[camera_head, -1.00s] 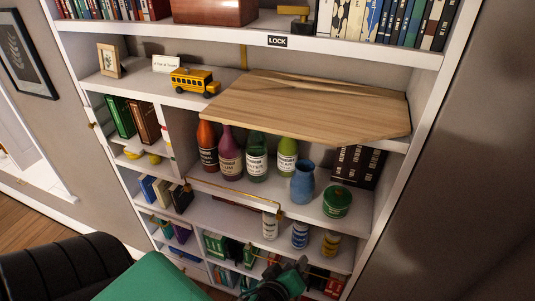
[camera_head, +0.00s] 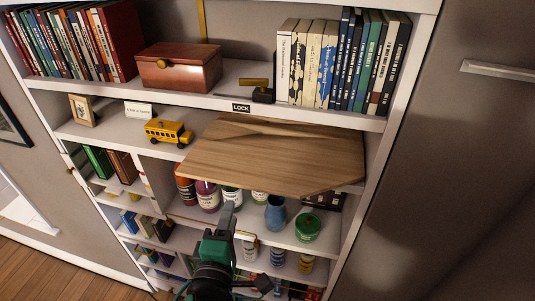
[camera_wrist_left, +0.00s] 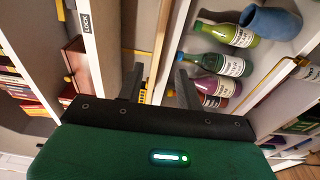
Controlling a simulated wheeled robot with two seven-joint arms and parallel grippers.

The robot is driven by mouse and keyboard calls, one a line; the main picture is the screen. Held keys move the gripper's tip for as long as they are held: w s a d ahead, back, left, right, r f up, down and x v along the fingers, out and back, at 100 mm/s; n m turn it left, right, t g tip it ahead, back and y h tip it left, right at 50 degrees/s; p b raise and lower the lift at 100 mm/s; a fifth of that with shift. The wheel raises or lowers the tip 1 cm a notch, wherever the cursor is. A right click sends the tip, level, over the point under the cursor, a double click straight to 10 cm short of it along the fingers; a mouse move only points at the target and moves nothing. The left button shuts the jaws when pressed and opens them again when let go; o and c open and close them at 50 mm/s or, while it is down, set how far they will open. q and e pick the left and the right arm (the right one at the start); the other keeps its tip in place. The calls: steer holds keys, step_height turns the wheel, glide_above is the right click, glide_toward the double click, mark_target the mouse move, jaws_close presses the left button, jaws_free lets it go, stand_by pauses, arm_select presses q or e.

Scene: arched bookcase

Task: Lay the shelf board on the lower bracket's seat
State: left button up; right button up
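The wooden shelf board (camera_head: 275,158) lies in the bookcase bay below the LOCK label, its front part jutting out over several bottles. My left gripper (camera_head: 229,216) is below and in front of the board's front edge, apart from it. In the left wrist view, my left gripper (camera_wrist_left: 158,84) is open, its two dark fingers apart with nothing held between them. I cannot clearly tell the lower bracket or its seat; the board hides the area under it. My right gripper cannot be made out.
A yellow toy bus (camera_head: 168,132) stands left of the board. A blue vase (camera_head: 276,213) and a green jar (camera_head: 308,228) stand below it, close to my gripper. The shelf above holds a wooden box (camera_head: 180,68) and books (camera_head: 340,60).

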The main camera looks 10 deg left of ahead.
mark_target(243, 174)
arm_select(q)
steer(key=w, duration=0.2)
steer(key=w+b, duration=0.1)
steer(key=w, duration=0.2)
steer(key=w+b, duration=0.1)
steer(key=w, duration=0.2)
steer(key=shift+a+r, duration=0.15)
steer(key=shift+a, duration=0.25)
steer(key=w+p, duration=0.3)
steer(key=shift+w+r, duration=0.2)
steer(key=shift+r, duration=0.05)
steer(key=shift+w+f+p, duration=0.2)
steer(key=shift+w+p, duration=0.3)
steer(key=shift+w, duration=0.15)
jaws_close()
